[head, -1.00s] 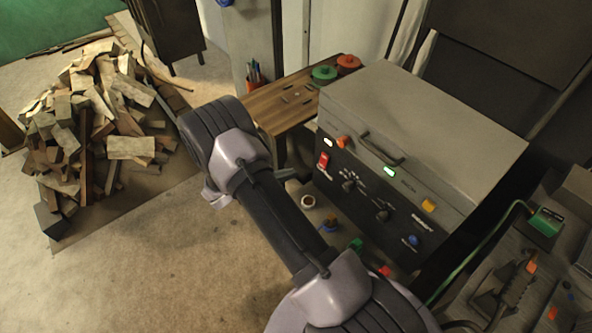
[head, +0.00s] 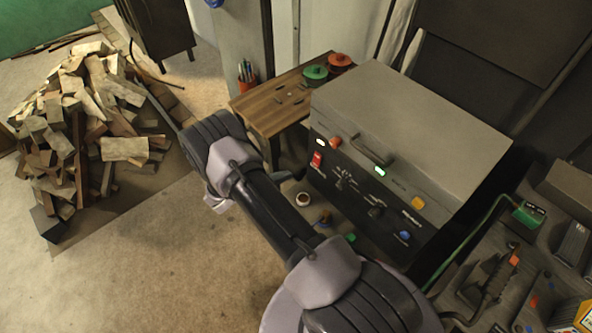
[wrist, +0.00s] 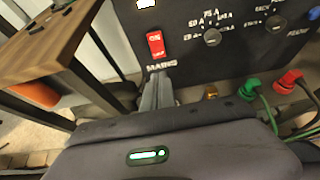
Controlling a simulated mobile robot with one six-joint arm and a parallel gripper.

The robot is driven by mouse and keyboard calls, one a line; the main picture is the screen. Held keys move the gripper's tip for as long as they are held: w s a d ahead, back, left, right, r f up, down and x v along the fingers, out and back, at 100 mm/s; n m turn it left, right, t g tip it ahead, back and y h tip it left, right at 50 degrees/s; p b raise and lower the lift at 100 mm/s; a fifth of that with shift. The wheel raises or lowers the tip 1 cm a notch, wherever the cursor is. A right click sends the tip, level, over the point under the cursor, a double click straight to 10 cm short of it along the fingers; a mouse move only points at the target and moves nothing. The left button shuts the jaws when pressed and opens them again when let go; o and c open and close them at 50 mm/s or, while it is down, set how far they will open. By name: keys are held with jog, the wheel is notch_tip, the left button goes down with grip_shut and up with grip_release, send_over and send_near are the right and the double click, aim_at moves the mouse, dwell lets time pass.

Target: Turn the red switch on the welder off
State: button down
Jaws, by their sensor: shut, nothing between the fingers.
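The welder (head: 415,120) is a grey-topped box with a dark front panel, right of centre in the head view. Its red switch (head: 317,160) is at the panel's left side. In the wrist view the red switch (wrist: 156,44) shows "ON" on its upper part, with "MAINS" printed below. My gripper (wrist: 158,82) is shut and empty, its tips just below the switch, over or near the lettering. I cannot tell whether the tips touch the panel.
A wooden table (head: 262,103) with green and red lidded items stands left of the welder. Green (wrist: 250,87) and red (wrist: 290,78) plugs with cables stick out at the panel's lower right. A wood pile (head: 85,120) lies far left. Cluttered gear with a green clamp (head: 528,215) is at right.

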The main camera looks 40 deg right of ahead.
aim_at(316, 164)
jog(key=x, duration=0.4)
jog(key=b+x, duration=0.1)
jog(key=x, duration=0.2)
jog(key=b+x, duration=0.1)
jog(key=x, duration=0.3)
jog(key=shift+w+d+r, duration=0.1)
jog(key=shift+d+r, duration=0.05)
jog(key=shift+d, duration=0.65)
jog(key=shift+b, duration=0.3)
jog(key=shift+d+f+b, duration=0.2)
jog(key=shift+f+b, duration=0.15)
jog(key=shift+b, duration=0.15)
jog(key=shift+r, duration=0.2)
jog(key=shift+w+r, duration=0.1)
jog(key=shift+r, duration=0.05)
jog(key=shift+r+p, duration=0.6)
jog(key=shift+r, duration=0.15)
